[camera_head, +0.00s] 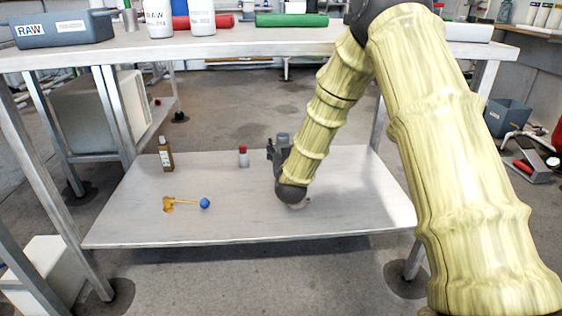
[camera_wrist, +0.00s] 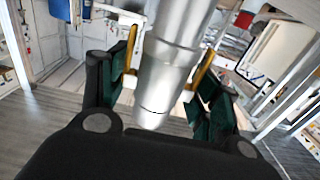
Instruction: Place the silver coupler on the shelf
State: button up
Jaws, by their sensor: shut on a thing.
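The silver coupler (camera_head: 284,139) is a stepped grey metal cylinder, seen small in the head view at the end of my arm. It also fills the upper middle of the wrist view (camera_wrist: 172,72). My gripper (camera_head: 277,151) is shut on it, with a finger on either side in the wrist view (camera_wrist: 164,76). The shelf (camera_head: 345,195) is the pale lower board under the workbench. My gripper is low, over the middle right of this shelf. I cannot tell whether the coupler touches it.
On the shelf stand a brown bottle (camera_head: 166,154) and a small red-capped bottle (camera_head: 243,157). A yellow tool with a blue ball (camera_head: 205,203) lies at front left. The worktop (camera_head: 230,41) is overhead, with bench legs (camera_head: 378,120) at the sides. The shelf's front middle is clear.

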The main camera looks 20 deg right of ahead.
jog(key=shift+w+a, duration=0.1)
jog(key=shift+w, duration=0.25)
jog(key=shift+w+a+f+b, duration=0.1)
jog(key=shift+w+f+b, duration=0.15)
jog(key=shift+b, duration=0.25)
jog(key=shift+s+f+b, duration=0.1)
jog(key=shift+f+b, duration=1.2)
jog(key=shift+f, duration=0.3)
jog(key=o, duration=1.8)
jog(key=shift+s, duration=0.1)
jog(key=p+v, duration=0.5)
jog(key=v, duration=0.7)
jog(key=shift+p, duration=0.35)
